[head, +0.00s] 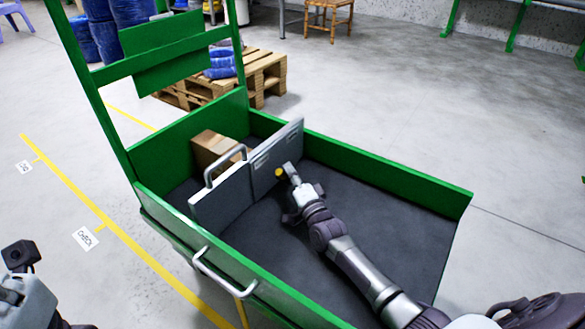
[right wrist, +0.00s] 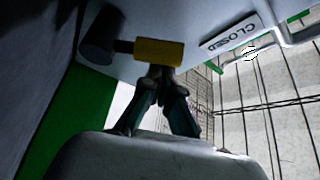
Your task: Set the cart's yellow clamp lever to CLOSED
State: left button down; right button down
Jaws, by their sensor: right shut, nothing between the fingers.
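The green cart (head: 385,178) holds an upright grey panel (head: 262,180) across its dark bed. The clamp lever's yellow grip (head: 280,172) shows on the panel's near face. In the right wrist view the yellow grip (right wrist: 158,52) extends from a dark round pivot (right wrist: 101,36) toward a CLOSED label (right wrist: 231,33), which lies just past its end. My right gripper (head: 291,170) is shut and empty. Its fingertips (right wrist: 163,72) are against or just beneath the grip; contact is unclear. Only part of my left arm end (head: 22,258) shows; its fingers cannot be made out.
A cardboard box (head: 213,150) sits behind the panel, which carries a metal handle (head: 222,165). Green side walls enclose the bed. A pallet (head: 262,80) with blue bundles stands beyond the cart. Open floor lies to the right.

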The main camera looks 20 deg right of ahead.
jog(key=shift+s+a+f, duration=0.15)
jog(key=shift+a+f, duration=0.1)
dwell(0.5)
jog(key=shift+s+f, duration=0.15)
jog(key=shift+s, duration=0.4)
jog(key=r+v, duration=0.1)
jog(key=v, duration=0.3)
jog(key=r+v, duration=0.1)
jog(key=v, duration=0.8)
jog(key=shift+s+d+r, duration=0.2)
jog(key=shift+s+r, duration=0.2)
jog(key=shift+s, duration=0.15)
